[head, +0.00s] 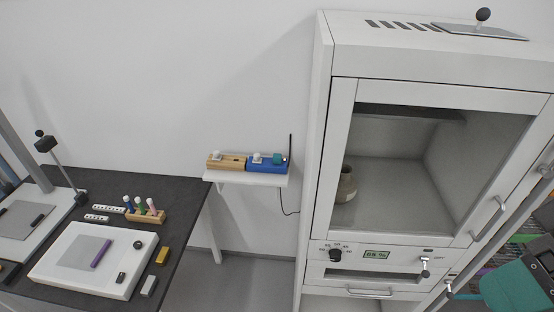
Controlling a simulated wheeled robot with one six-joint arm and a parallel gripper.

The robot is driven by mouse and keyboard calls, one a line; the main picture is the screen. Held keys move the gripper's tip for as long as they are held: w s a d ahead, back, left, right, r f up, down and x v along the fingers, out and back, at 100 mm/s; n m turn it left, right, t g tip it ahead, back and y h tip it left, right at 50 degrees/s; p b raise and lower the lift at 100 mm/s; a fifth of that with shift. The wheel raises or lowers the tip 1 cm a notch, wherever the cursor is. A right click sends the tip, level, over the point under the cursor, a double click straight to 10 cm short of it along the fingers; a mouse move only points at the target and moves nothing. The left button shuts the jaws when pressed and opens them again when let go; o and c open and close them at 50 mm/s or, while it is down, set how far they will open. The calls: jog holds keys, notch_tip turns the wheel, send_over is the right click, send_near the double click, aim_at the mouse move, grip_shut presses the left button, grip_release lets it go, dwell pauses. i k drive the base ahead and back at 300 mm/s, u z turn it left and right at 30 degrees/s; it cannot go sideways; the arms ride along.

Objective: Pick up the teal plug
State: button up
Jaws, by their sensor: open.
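The teal plug (277,158) is a small teal block at the right end of a blue holder (262,168), on a small white wall shelf (245,178). It appears seated in or on the holder; how deep it sits is too small to tell. A white knob-like piece (257,157) is beside it on the same holder. My gripper is not in view.
A wooden holder (227,162) with a white piece adjoins the blue one. A thin black rod (290,148) stands at the shelf's right end, near the tall white cabinet (317,150). A dark table (180,215) with tools is at left.

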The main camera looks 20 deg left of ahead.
aim_at(277, 157)
jog(key=u, duration=1.25)
